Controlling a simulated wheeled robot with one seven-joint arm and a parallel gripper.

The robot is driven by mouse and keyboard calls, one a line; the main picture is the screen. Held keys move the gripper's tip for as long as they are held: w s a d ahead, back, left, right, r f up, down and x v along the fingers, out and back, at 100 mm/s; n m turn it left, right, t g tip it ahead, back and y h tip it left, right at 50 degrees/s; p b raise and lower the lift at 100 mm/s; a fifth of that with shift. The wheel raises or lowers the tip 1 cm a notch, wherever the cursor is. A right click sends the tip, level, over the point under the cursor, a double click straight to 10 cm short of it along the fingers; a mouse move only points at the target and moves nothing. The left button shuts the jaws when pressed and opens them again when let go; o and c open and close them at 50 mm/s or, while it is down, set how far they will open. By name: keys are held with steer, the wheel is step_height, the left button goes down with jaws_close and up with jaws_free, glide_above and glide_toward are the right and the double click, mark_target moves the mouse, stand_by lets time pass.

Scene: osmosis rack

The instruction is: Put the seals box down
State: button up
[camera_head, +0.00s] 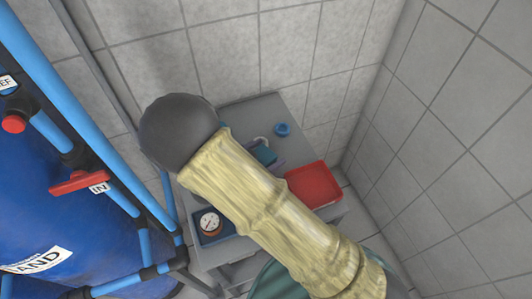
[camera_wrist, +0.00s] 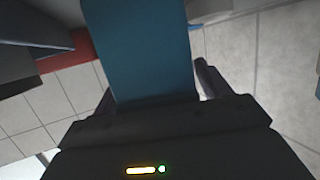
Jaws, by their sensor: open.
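A blue-teal box (camera_wrist: 140,45), which I take to be the seals box, fills the upper middle of the wrist view. My gripper (camera_wrist: 155,88) is open, with one dark finger on each side of the box. The right finger shows a gap to the box; contact at the left finger is hard to tell. In the head view a small teal patch (camera_head: 264,154) shows on the grey table (camera_head: 262,108) beside my arm; it may be the same box.
A red tray (camera_head: 314,184) lies on the table's right side. A small blue round item (camera_head: 283,130) is at the back. A pressure gauge (camera_head: 210,223) sits at the front left. Blue pipes (camera_head: 75,100) and a blue tank (camera_head: 40,210) stand left; tiled walls close the back and right.

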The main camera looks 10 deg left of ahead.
steer(key=shift+r, duration=0.2)
steer(key=v, duration=0.7)
steer(key=shift+s+b, duration=0.2)
steer(key=shift+b, duration=0.2)
steer(key=shift+a+r, duration=0.1)
